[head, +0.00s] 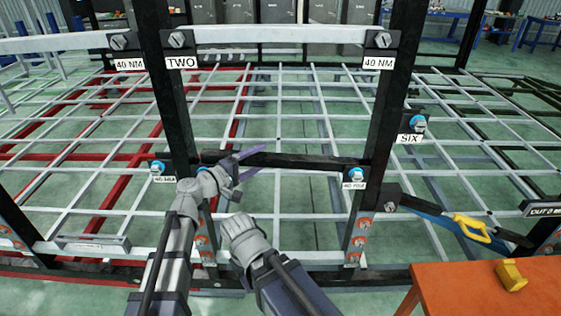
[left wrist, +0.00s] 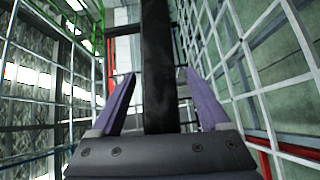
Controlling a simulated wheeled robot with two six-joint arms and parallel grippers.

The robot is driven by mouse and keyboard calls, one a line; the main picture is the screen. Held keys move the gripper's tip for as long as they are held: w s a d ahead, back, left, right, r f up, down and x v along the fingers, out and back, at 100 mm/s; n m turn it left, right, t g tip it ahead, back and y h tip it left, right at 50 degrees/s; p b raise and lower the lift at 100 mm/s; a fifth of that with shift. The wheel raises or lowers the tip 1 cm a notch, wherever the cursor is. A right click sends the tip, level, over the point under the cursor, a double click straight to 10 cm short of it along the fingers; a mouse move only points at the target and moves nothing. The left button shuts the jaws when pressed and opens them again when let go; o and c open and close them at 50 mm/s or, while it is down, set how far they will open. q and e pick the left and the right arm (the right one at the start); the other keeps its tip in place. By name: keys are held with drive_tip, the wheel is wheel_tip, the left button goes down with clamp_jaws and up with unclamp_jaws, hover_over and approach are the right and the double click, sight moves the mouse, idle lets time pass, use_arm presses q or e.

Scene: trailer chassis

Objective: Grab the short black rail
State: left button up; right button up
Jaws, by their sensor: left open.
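The short black rail (head: 305,161) runs level between two black upright posts, below the sign TWO. My left gripper (head: 246,170) is at the left part of the rail, with one purple finger above it and one below. In the left wrist view the rail (left wrist: 157,50) passes between the open fingers of my left gripper (left wrist: 159,78), with a gap on each side. The gripper is not closed on it. My right gripper does not show in either view.
The left post (head: 168,95) and right post (head: 388,120) stand close on both sides of the rail. A pale mesh grid (head: 305,205) lies behind and below. An orange table (head: 460,300) with a yellow block (head: 511,275) is at the lower right.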

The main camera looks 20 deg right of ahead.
use_arm(q)
drive_tip(key=shift+c, duration=0.4)
clamp_jaws()
idle(0.9)
